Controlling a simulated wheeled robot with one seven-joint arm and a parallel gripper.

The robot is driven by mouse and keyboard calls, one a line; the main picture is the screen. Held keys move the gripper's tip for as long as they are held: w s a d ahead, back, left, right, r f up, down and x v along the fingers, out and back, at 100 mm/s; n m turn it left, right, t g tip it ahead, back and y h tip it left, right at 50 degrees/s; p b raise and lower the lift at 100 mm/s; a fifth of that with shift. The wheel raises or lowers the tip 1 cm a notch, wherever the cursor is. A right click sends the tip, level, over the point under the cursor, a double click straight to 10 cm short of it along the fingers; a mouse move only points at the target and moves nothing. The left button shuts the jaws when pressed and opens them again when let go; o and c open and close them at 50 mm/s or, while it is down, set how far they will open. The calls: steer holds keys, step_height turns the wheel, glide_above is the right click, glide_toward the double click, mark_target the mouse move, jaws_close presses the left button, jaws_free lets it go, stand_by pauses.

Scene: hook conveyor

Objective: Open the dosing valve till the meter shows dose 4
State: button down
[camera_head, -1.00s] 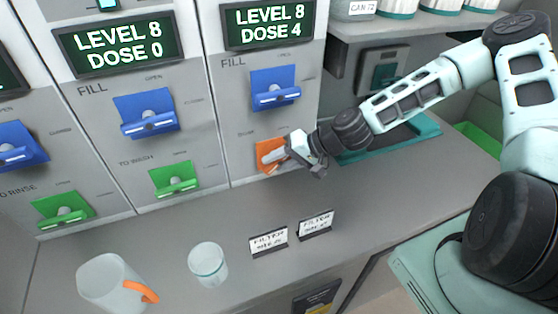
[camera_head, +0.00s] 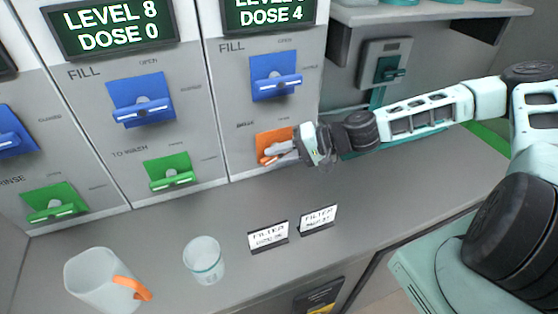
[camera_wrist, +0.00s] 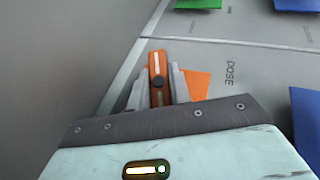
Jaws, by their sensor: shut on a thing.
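The orange dosing valve (camera_head: 268,146) is on the lower part of the right-hand panel, below a blue valve. In the wrist view its orange handle (camera_wrist: 157,68) stands between my gripper's fingers, with the orange plate beside it. My gripper (camera_head: 285,149) is shut on this handle; the fingers also show in the wrist view (camera_wrist: 158,88). The meter (camera_head: 268,14) above that panel reads DOSE 4; its upper line is cut by the picture's top edge.
A second meter (camera_head: 112,26) on the left reads LEVEL 8, DOSE 0. Blue (camera_head: 143,98) and green (camera_head: 169,172) valves sit on the neighbouring panel. A jug (camera_head: 98,280), a glass (camera_head: 203,260) and two filter signs (camera_head: 268,235) stand on the counter below.

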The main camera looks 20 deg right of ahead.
steer(key=y+b, duration=0.2)
steer(key=b, duration=0.1)
steer(key=shift+f+m+t+y, duration=0.25)
steer(key=shift+m+t+y, duration=0.05)
steer(key=shift+m+t, duration=0.1)
steer(key=shift+r+y+b, duration=0.2)
steer(key=shift+y+b, duration=0.3)
steer(key=shift+b, duration=0.6)
steer(key=shift+m, duration=0.3)
steer(key=c, duration=1.3)
jaws_free()
steer(key=shift+r, duration=0.1)
steer(key=v, duration=0.5)
steer(key=b+v, duration=0.1)
steer(key=v, duration=0.5)
steer(key=b+v, duration=0.1)
steer(key=v, duration=0.5)
steer(key=shift+s+d+f, duration=0.2)
steer(key=shift+f, duration=0.1)
